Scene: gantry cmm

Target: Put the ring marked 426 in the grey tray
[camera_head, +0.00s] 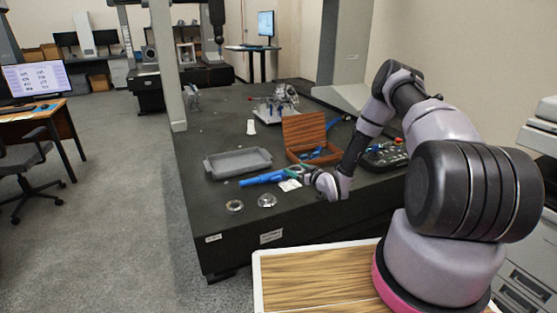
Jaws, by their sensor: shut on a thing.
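The grey tray (238,172) lies on the dark table near its left edge and looks empty. Two small metal rings lie on the table in front of it: a left ring (234,206) and a right ring (267,200). Their markings are too small to read, so I cannot tell which is 426. My gripper (300,173) is low over the table, to the right of the tray and rings. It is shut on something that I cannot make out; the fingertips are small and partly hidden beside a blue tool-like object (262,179).
A white card (290,185) lies by my gripper. An open wooden case (304,130) with blue contents stands behind it. A control box (385,153) is at the right. A fixture on a plate (278,107) stands farther back. The table's left part is mostly clear.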

